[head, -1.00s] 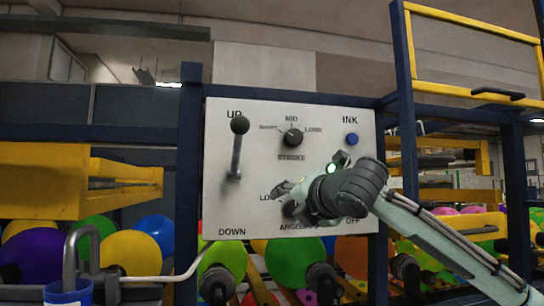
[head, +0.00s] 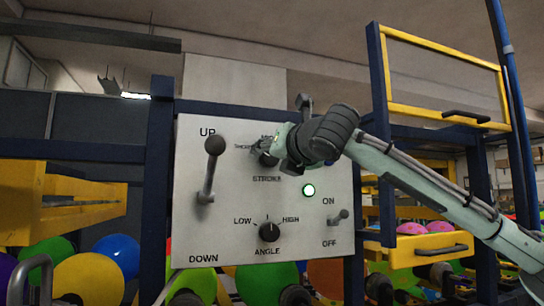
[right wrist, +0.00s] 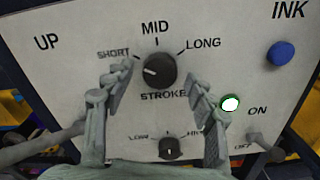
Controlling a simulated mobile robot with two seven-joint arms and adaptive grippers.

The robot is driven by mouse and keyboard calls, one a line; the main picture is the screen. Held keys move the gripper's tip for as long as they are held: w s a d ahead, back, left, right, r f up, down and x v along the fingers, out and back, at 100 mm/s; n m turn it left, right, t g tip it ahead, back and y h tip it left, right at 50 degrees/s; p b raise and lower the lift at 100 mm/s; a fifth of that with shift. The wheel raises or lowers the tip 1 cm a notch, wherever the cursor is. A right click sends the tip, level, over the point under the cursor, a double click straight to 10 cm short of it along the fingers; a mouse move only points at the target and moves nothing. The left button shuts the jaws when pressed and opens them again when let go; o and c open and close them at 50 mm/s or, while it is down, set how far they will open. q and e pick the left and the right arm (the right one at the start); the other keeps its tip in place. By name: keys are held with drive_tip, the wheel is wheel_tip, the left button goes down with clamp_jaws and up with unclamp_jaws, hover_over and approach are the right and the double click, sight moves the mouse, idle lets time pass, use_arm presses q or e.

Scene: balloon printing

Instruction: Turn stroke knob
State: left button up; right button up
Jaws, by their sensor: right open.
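The stroke knob (right wrist: 159,71) is a round black knob on the white control panel (right wrist: 225,60), below the label MID and between SHORT and LONG. Its white mark points left, on the SHORT side. My right gripper (right wrist: 158,90) is open, with one finger on each side of the knob. The fingertips look apart from it, and nothing is between them but the knob. In the head view my right gripper (head: 275,148) covers much of the stroke knob (head: 268,160). My left gripper is not in view.
The angle knob (head: 269,231) sits below, pointing up. A lit green-white button (head: 309,190) and an ON/OFF toggle (head: 338,217) are to the right. A blue ink button (right wrist: 280,53) is at upper right. A tall lever (head: 211,168) stands at left.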

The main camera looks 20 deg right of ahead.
drive_tip(key=shift+w, duration=0.35)
drive_tip(key=c, duration=1.2)
drive_tip(key=shift+o, duration=0.2)
